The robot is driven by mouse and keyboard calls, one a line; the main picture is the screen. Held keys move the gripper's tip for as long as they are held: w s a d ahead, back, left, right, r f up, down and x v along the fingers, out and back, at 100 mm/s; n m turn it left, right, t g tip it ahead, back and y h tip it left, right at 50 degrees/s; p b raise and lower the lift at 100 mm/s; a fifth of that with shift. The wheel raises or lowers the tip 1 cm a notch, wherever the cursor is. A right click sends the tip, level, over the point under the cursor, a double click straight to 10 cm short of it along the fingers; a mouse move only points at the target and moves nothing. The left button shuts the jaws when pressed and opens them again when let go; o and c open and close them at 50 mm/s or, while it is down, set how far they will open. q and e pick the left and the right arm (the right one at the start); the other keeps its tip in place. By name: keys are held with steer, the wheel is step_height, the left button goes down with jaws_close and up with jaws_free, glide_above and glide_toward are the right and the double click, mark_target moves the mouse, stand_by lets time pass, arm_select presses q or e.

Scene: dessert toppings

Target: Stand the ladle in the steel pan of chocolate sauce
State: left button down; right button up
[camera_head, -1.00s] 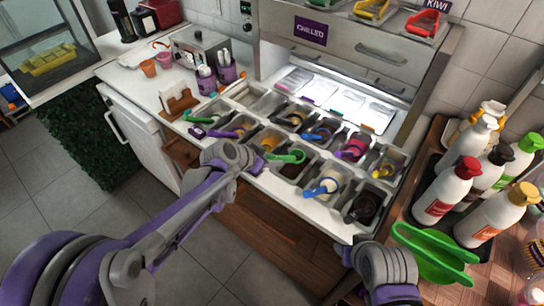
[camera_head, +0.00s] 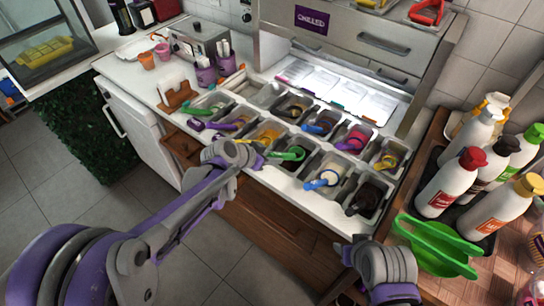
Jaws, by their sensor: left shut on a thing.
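My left gripper (camera_head: 258,161) is over the front row of steel pans, at the near edge of the pan with dark brown contents (camera_head: 284,168). It appears shut on the green ladle (camera_head: 291,154), whose handle reaches from the fingertips over that pan. The ladle's lower end is hard to make out. Another pan with very dark contents (camera_head: 377,187) is at the right end of the front row, with a black handle in it. I cannot tell which dark pan holds chocolate sauce. My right gripper (camera_head: 352,262) is low at the right, its fingers mostly hidden.
Pans with coloured handles, including a blue one (camera_head: 322,180), crowd the counter well. Sauce bottles (camera_head: 450,184) and a green tray-like item (camera_head: 437,246) stand at the right. Cups (camera_head: 162,50) and a napkin holder (camera_head: 176,95) are at the left. The floor is clear.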

arm_select(q)
steer(key=shift+f+b, duration=0.85)
steer(key=shift+f, duration=0.55)
arm_select(e)
steer(key=shift+s+f, duration=0.2)
steer(key=shift+f, duration=0.35)
steer(key=shift+s+f, duration=0.15)
steer(key=shift+f, duration=0.4)
stand_by(0.4)
arm_select(q)
steer(key=shift+c, duration=0.6)
jaws_free()
steer(key=shift+r, duration=0.15)
steer(key=shift+r+p, duration=2.25)
steer(key=shift+r, duration=1.7)
arm_select(e)
step_height(320, 180, up, 6)
steer(key=w, duration=0.2)
steer(key=shift+w, duration=0.15)
